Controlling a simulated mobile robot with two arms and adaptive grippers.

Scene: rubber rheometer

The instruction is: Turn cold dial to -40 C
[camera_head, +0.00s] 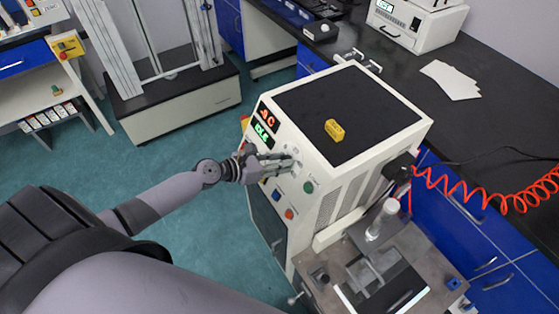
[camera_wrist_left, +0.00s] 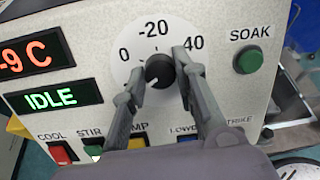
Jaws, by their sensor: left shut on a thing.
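The cold dial's black knob (camera_wrist_left: 159,71) sits on a round white face (camera_wrist_left: 133,30) marked 0, -20 and 40 in the left wrist view. A small white mark on the knob points down and left. My left gripper (camera_wrist_left: 160,78) is shut on the knob, one finger on each side. In the head view the left gripper (camera_head: 288,162) is at the front panel of the white machine (camera_head: 350,165) and its fingers largely cover the dial. A red display (camera_wrist_left: 28,60) ends in "-9 C", its left part cut off. A green display (camera_wrist_left: 50,98) reads IDLE. My right gripper is not in view.
A green SOAK button (camera_wrist_left: 248,60) is right of the dial. COOL (camera_wrist_left: 60,153), STIR (camera_wrist_left: 93,150) and a yellow button (camera_wrist_left: 137,142) lie below. A yellow block (camera_head: 334,130) rests on the machine's black top. A metal press-like fixture (camera_head: 375,265) stands close at lower right.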

